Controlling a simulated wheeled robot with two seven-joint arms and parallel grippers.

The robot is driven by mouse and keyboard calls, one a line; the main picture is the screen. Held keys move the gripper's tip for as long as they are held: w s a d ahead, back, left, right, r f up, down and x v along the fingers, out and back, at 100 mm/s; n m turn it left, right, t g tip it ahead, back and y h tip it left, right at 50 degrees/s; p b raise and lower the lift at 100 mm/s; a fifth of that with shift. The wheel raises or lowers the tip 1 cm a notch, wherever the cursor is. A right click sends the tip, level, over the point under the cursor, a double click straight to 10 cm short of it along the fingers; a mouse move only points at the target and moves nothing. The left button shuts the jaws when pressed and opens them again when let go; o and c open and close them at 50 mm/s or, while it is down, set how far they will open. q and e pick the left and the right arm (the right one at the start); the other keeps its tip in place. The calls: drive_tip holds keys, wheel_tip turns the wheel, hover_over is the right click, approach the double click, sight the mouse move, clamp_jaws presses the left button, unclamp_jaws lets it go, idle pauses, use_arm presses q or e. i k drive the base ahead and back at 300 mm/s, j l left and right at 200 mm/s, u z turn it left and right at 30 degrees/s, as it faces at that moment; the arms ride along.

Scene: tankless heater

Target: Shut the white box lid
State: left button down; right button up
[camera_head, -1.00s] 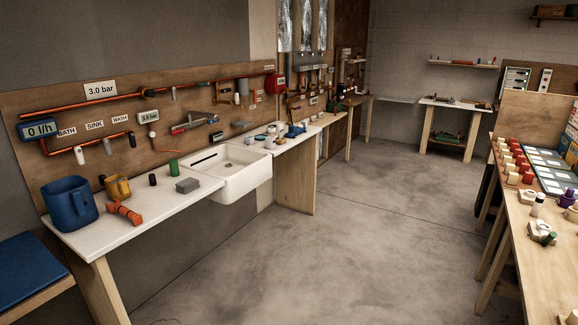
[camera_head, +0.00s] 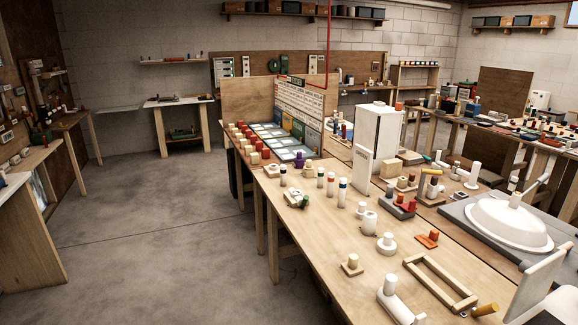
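A tall white box (camera_head: 385,138) stands upright on the wooden bench in the middle of the view. A smaller upright white panel (camera_head: 361,167) is at its front left; I cannot tell whether it is joined to the box. Another white panel (camera_head: 536,283) is tilted up at the lower right edge, beside a white body that the frame cuts off. I cannot tell which of these is the lid. Neither of my grippers is in view.
The bench (camera_head: 318,222) holds several small white and wooden parts, an open wooden frame (camera_head: 440,283) and a large white dome (camera_head: 508,224) on a grey slab. A sign board (camera_head: 300,112) stands behind. The concrete floor (camera_head: 165,240) to the left is clear.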

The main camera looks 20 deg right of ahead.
sight(536, 281)
drive_tip(key=i+z, duration=0.15)
drive_tip(key=z, duration=0.35)
drive_tip(key=i+j+z, duration=0.15)
drive_tip(key=z, duration=0.3)
drive_tip(key=i+j+z, duration=0.15)
drive_tip(key=z, duration=0.35)
drive_tip(key=i+j+z, duration=0.1)
drive_tip(key=j+z, duration=0.15)
drive_tip(key=z, duration=0.2)
drive_tip(key=i+j+z, duration=0.2)
drive_tip(key=z, duration=0.2)
drive_tip(key=i+j+z, duration=0.15)
drive_tip(key=j+z, duration=0.2)
drive_tip(key=i+j+z, duration=0.1)
drive_tip(key=j+z, duration=0.3)
drive_tip(key=i+j+z, duration=0.1)
drive_tip(key=j+z, duration=0.25)
drive_tip(key=l, duration=0.1)
